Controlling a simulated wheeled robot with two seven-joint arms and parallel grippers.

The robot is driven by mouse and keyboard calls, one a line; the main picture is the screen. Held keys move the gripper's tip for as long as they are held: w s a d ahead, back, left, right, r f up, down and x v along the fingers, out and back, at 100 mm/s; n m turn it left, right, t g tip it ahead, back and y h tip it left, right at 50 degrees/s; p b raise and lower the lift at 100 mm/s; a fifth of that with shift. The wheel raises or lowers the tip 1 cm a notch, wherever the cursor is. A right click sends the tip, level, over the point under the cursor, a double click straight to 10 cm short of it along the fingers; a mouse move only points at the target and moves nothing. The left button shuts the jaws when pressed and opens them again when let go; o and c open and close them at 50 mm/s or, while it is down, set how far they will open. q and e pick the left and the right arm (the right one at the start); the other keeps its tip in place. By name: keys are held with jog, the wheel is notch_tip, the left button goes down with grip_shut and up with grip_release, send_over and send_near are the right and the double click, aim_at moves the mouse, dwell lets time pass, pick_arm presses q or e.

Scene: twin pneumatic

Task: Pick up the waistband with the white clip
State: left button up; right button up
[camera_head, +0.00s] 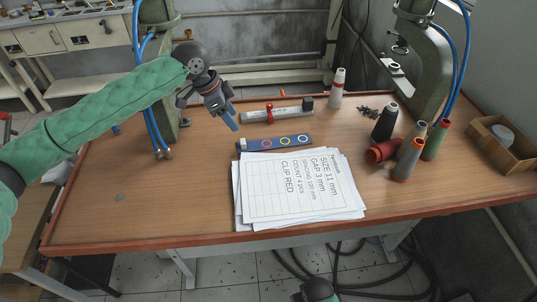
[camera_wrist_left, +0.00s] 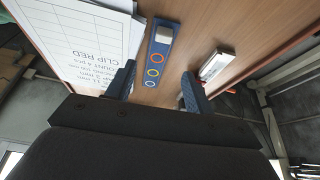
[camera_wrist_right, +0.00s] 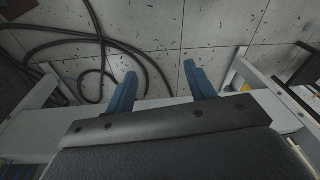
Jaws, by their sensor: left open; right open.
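The waistband is a flat blue strip (camera_head: 276,143) on the table, with a white clip (camera_head: 243,144) at its left end and red, yellow and white rings along it. In the left wrist view the blue strip (camera_wrist_left: 154,60) runs between the fingertips, its white clip (camera_wrist_left: 164,34) at the far end. My left gripper (camera_head: 232,120) is open and empty, above the table behind and left of the strip, apart from it. My right gripper (camera_wrist_right: 157,82) is open and empty over the floor, in front of the table.
Paper sheets (camera_head: 295,190) reading "CLIP RED" lie just in front of the strip. A pale bar with a red slider (camera_head: 277,111) lies behind it. Green machines flank the table. The table's left front is mostly clear.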

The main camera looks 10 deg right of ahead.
aim_at(244, 141)
notch_tip(244, 141, up, 7)
jog(key=b, duration=0.2)
pick_arm(q)
jog(key=shift+a+p+x, duration=0.25)
jog(key=shift+x, duration=1.1)
jog(key=shift+a+p+x, duration=0.2)
jog(key=shift+p+x, duration=0.05)
jog(key=shift+x, duration=1.1)
jog(key=x, duration=0.2)
jog(key=p+x, duration=0.2)
jog(key=x, duration=0.1)
jog(key=shift+a+f, duration=0.15)
jog(key=shift+f, duration=0.25)
jog(key=c, duration=1.1)
pick_arm(e)
notch_tip(244, 141, down, 12)
jog(key=s, duration=0.1)
jog(key=shift+s+d, duration=0.2)
jog(key=shift+d, duration=0.2)
pick_arm(q)
jog(key=shift+r, duration=0.1)
